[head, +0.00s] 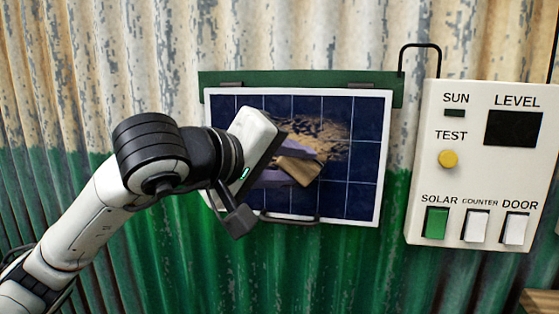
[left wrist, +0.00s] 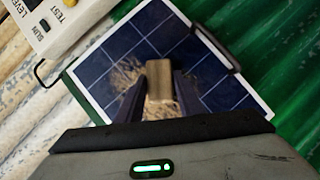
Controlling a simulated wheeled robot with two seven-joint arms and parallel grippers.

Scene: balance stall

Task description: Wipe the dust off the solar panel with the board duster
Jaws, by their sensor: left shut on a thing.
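The solar panel (head: 362,195) is dark blue with a pale grid and a white frame, mounted on the wall in the middle of the head view. It also shows in the left wrist view (left wrist: 215,68). A brown patch of dust (head: 322,130) lies on its upper middle, and some dust (left wrist: 122,76) shows beside the duster in the left wrist view. My left gripper (head: 289,165) is shut on the board duster (left wrist: 159,76), a tan block, in front of the panel's middle. I cannot tell whether the duster touches the panel. My right gripper is not in view.
A white control box (head: 470,165) with a yellow TEST button (head: 448,158), a dark LEVEL display and several switches stands right of the panel. A green board (head: 300,80) runs behind the panel's top. The wall is corrugated metal.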

